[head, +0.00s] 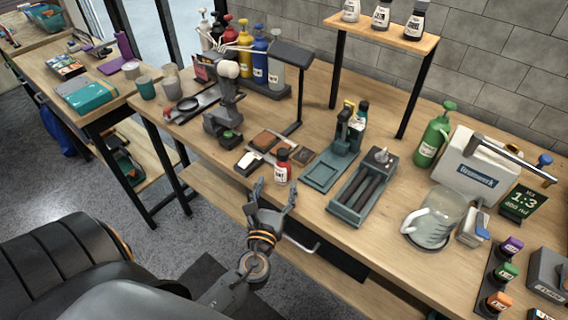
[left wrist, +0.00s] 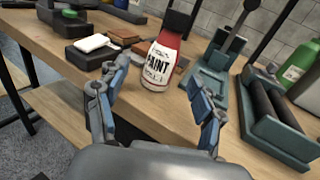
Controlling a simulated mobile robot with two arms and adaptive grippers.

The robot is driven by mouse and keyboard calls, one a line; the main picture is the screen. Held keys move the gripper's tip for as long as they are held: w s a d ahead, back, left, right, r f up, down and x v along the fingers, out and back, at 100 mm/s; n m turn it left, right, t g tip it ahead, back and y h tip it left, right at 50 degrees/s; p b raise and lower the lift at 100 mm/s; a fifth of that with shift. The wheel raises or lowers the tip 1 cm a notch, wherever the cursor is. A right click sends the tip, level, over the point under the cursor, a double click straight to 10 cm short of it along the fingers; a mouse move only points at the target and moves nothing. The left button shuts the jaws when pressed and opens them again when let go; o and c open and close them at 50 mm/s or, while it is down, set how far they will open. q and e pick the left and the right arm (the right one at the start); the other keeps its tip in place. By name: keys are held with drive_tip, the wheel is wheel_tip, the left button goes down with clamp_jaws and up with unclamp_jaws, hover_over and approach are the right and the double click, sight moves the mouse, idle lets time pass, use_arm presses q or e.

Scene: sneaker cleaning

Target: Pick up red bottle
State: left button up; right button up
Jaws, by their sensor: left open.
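The red bottle (head: 282,167) stands upright near the front edge of the wooden workbench. It has a dark cap and a white label; in the left wrist view the bottle (left wrist: 161,62) reads "PAINT". My left gripper (head: 271,190) is open and empty in front of the bench edge, just short of the bottle. In the left wrist view the two fingers of the gripper (left wrist: 160,95) are spread, with the bottle beyond and between them. My right gripper is not visible.
A tray with brown pads and a white block (head: 249,163) lies left of the bottle. A teal stand (head: 322,178) and a roller unit (head: 346,209) stand to its right. Bare bench lies around the bottle's front.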

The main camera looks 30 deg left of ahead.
sight(281, 176)
use_arm(q)
drive_tip(key=shift+w+a, duration=0.15)
drive_tip(key=shift+w, duration=0.7)
drive_tip(key=p+x, duration=0.1)
drive_tip(key=x, duration=0.3)
drive_tip(key=shift+w+f, duration=0.1)
drive_tip(key=shift+f, duration=0.05)
drive_tip(key=shift+w+a+f, duration=0.1)
drive_tip(key=shift+w+a, duration=0.1)
drive_tip(key=shift+w, duration=0.3)
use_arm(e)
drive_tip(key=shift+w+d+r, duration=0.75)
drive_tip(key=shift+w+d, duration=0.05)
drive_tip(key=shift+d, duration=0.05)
use_arm(q)
drive_tip(key=shift+c, duration=1.1)
drive_tip(key=c, duration=1.1)
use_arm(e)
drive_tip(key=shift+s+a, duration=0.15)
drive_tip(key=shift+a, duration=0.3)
